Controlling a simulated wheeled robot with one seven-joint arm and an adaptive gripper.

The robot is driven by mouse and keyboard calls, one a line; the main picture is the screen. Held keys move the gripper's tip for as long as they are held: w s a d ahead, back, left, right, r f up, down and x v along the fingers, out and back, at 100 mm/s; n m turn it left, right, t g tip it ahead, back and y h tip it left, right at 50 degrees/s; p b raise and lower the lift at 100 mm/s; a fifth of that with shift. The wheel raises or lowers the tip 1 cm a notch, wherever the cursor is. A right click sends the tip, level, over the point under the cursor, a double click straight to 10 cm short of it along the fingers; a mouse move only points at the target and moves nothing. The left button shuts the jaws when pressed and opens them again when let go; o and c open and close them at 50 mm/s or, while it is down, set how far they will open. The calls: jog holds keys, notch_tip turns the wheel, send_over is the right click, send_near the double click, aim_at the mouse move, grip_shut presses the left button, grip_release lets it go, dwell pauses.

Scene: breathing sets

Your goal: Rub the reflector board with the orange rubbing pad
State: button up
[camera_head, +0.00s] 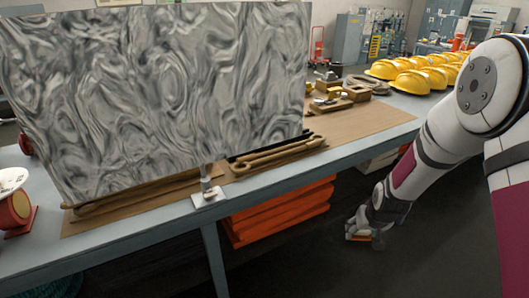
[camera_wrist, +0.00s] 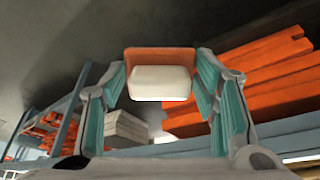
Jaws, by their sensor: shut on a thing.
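The reflector board (camera_head: 160,90) is a large upright panel with a swirled grey and white surface. It stands above the workbench at the left of the head view, slightly tilted. My gripper (camera_head: 366,222) hangs low in front of the bench, right of the board and well apart from it. In the wrist view my gripper (camera_wrist: 162,90) is shut on the orange rubbing pad (camera_wrist: 160,56), which has an orange backing and a pale block facing the camera. In the head view only a small orange edge of the pad (camera_head: 358,237) shows under the fingers.
The workbench (camera_head: 130,262) carries wooden bars (camera_head: 275,155), several yellow helmets (camera_head: 415,75) and a red and white spool (camera_head: 14,205). A white foot with a post (camera_head: 208,196) stands at its front edge. Orange stacked boards (camera_head: 280,212) lie below. The dark floor before the bench is clear.

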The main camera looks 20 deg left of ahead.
jog(key=w+a+r+n+t+y+b, duration=0.1)
jog(key=a+r+t+y, duration=0.1)
jog(key=a+r, duration=0.3)
jog(key=w+a+r+n+t+y+b, duration=0.1)
jog(key=w+a+r+n+t, duration=0.15)
jog(key=a, duration=0.45)
jog(key=n+t+y+b, duration=0.3)
jog(key=n+y, duration=0.1)
jog(key=y, duration=0.6)
send_near(241, 125)
jog(key=shift+b+x, duration=0.4)
jog(key=shift+x, duration=2)
jog(key=shift+b+x, duration=0.55)
jog(key=shift+x, duration=0.4)
jog(key=shift+r, duration=0.1)
